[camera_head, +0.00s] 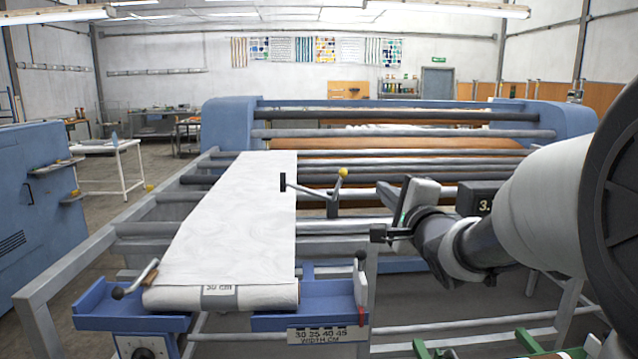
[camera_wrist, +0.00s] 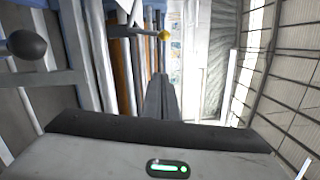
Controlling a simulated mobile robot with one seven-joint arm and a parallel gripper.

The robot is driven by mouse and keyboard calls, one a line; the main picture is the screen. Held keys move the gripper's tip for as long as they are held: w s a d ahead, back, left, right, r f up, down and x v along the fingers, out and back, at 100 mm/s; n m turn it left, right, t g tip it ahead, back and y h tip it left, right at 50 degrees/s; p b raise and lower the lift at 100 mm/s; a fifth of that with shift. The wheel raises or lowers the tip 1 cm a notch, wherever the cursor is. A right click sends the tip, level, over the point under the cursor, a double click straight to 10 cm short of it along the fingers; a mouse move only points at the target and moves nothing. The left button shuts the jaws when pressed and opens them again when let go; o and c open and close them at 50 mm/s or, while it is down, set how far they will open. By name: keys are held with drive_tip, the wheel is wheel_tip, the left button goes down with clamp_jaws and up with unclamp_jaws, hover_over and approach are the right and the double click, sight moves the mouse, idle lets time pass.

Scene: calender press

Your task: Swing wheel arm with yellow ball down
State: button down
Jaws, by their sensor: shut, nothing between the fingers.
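The yellow ball (camera_head: 343,172) tops a short metal wheel arm (camera_head: 337,187) that points up and slightly right, beyond the white cloth's right edge. Another arm (camera_head: 305,188) of the wheel reaches left to a black end piece. A dark part sits at the wheel's lower end. My gripper (camera_head: 377,233) is shut and empty, below and right of the ball, and appears apart from it. In the wrist view the shut fingers (camera_wrist: 160,82) point towards the yellow ball (camera_wrist: 164,36), which shows past their tips.
White cloth (camera_head: 230,215) runs over the rollers to a roll at the front. A dark round knob (camera_wrist: 27,44) shows left in the wrist view. Metal rollers (camera_head: 400,134) span behind.

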drive_tip(key=w+a, duration=0.4)
drive_tip(key=w, duration=0.4)
drive_tip(key=shift+a+r+b, duration=0.35)
drive_tip(key=shift+a+r, duration=0.05)
drive_tip(key=shift+r, duration=0.05)
drive_tip(key=shift+a, duration=0.1)
idle(0.3)
